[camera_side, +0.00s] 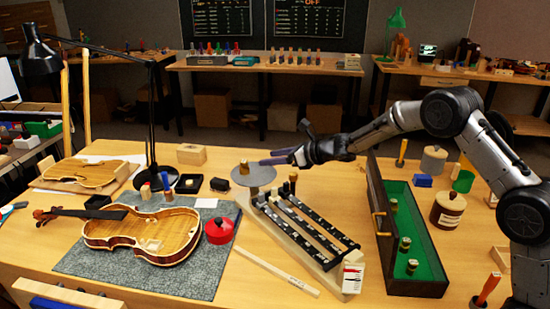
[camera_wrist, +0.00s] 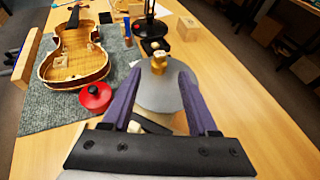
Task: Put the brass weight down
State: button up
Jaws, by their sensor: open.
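A small brass weight (camera_side: 244,168) stands upright on a round grey plate (camera_side: 262,176) in the side view. In the wrist view the brass weight (camera_wrist: 158,64) stands toward the far part of the grey plate (camera_wrist: 160,93). My gripper (camera_side: 265,161) has its purple fingers just to the right of the weight, pointing at it. In the wrist view my gripper (camera_wrist: 161,72) is open, with the fingertips spread to either side of the weight's line and nothing held. I cannot tell the exact gap between fingertips and weight.
A slanted rack with black bars (camera_side: 305,232) is below the plate. A green-lined case (camera_side: 400,235) holding several small brass pieces stands to the right. A red round pot (camera_side: 219,231) and a violin body (camera_side: 150,233) lie left on a grey mat (camera_side: 190,278).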

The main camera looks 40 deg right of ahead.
jog(key=shift+s+d+r, duration=0.1)
jog(key=shift+s, duration=0.15)
jog(key=s+d+r+m+h, duration=0.3)
jog(key=s+r+m, duration=0.45)
jog(key=m, duration=0.25)
jog(key=s+d+r+m+h, duration=0.3)
jog(key=s+r+m, duration=0.3)
jog(key=s+m, duration=0.25)
jog(key=s+a+f+m+g, duration=0.1)
jog(key=s+f+m+g, duration=0.1)
jog(key=s+m, duration=0.5)
jog(key=s+a+f+m+g, duration=0.2)
jog(key=s+m, duration=0.5)
jog(key=s, duration=0.8)
jog(key=s+a+f+m+g+y, duration=0.1)
jog(key=s+a+f+m+g, duration=0.1)
jog(key=s+m, duration=0.6)
jog(key=s+g, duration=0.1)
jog(key=s, duration=0.2)
jog(key=shift+a, duration=0.2)
